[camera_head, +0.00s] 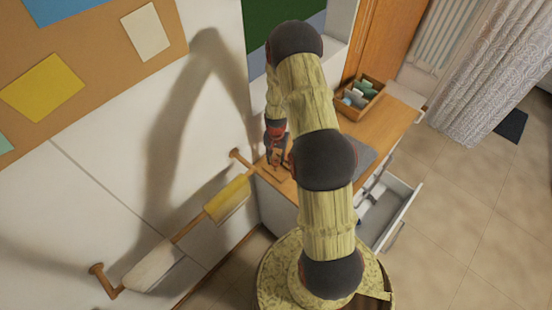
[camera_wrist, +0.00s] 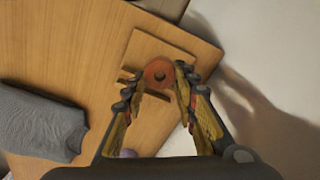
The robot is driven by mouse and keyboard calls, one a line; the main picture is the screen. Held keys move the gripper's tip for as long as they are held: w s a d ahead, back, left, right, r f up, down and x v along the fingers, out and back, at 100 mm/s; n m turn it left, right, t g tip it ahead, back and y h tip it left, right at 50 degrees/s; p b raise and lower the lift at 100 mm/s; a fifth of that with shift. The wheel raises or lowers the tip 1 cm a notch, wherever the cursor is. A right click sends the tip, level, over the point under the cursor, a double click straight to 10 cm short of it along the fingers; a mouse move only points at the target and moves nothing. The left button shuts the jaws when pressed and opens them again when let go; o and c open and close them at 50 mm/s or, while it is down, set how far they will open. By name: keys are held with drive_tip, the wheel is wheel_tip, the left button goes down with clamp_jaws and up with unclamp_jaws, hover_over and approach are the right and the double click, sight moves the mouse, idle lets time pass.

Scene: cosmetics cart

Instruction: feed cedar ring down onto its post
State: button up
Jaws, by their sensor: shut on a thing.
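The cedar ring (camera_wrist: 158,65), a reddish-brown disc with a dark spot at its middle, sits between my fingertips in the wrist view. My gripper (camera_wrist: 160,75) is shut on it, one finger on each side. Behind the ring in this view is a square wooden base board (camera_wrist: 150,45) on the cart top. I cannot make out the post, and cannot tell whether the dark spot is the bare hole or the post's top. In the head view my gripper (camera_head: 276,163) points down over the cart's near-left corner; the ring is too small to tell there.
A grey folded cloth (camera_wrist: 38,122) lies on the wooden cart top (camera_head: 392,118). A wooden box of small items (camera_head: 361,92) stands at the back. An open drawer (camera_head: 402,212) juts out to the right. The wall with a rail (camera_head: 188,230) is close on the left.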

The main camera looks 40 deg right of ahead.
drive_tip(key=shift+f+b, duration=0.3)
drive_tip(key=shift+f, duration=0.15)
idle(0.5)
drive_tip(key=o, duration=0.9)
wheel_tip(320, 180, up, 12)
idle(1.0)
